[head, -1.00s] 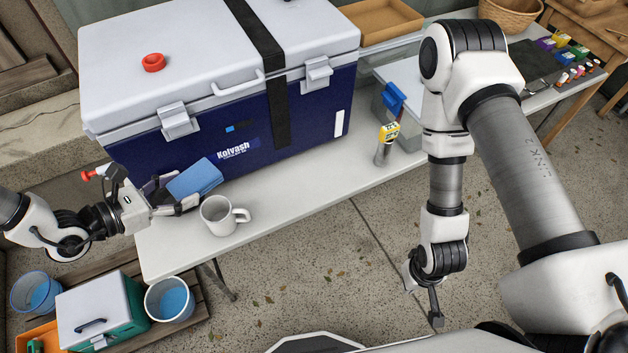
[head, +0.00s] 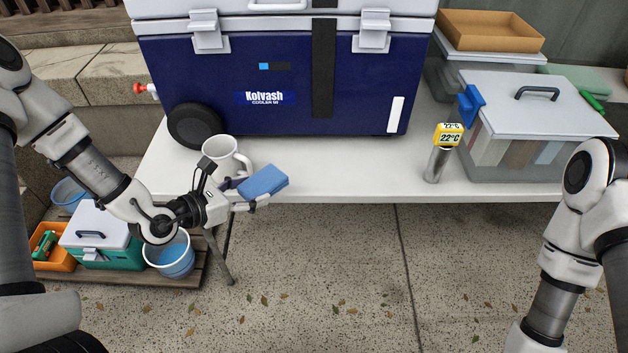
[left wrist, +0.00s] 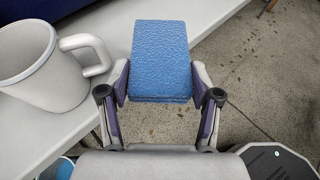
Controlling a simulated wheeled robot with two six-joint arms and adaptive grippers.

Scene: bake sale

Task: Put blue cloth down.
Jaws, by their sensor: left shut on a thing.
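The blue cloth (head: 264,182) is a folded, flat block. My left gripper (head: 248,194) is shut on it and holds it by the table's front edge, to the right of the white mug. In the left wrist view the cloth (left wrist: 160,62) sits between both fingers, its far end over the table edge and its near end over the floor. I cannot tell how high above the table it is. My right arm stands at the right of the head view, but its gripper is out of the picture.
A white mug (head: 226,158) stands close to my left gripper. The large blue cooler (head: 280,90) fills the table's back. A thermometer (head: 440,152) and a lidded container (head: 545,120) stand further right. The white table (head: 350,180) is clear between cloth and thermometer.

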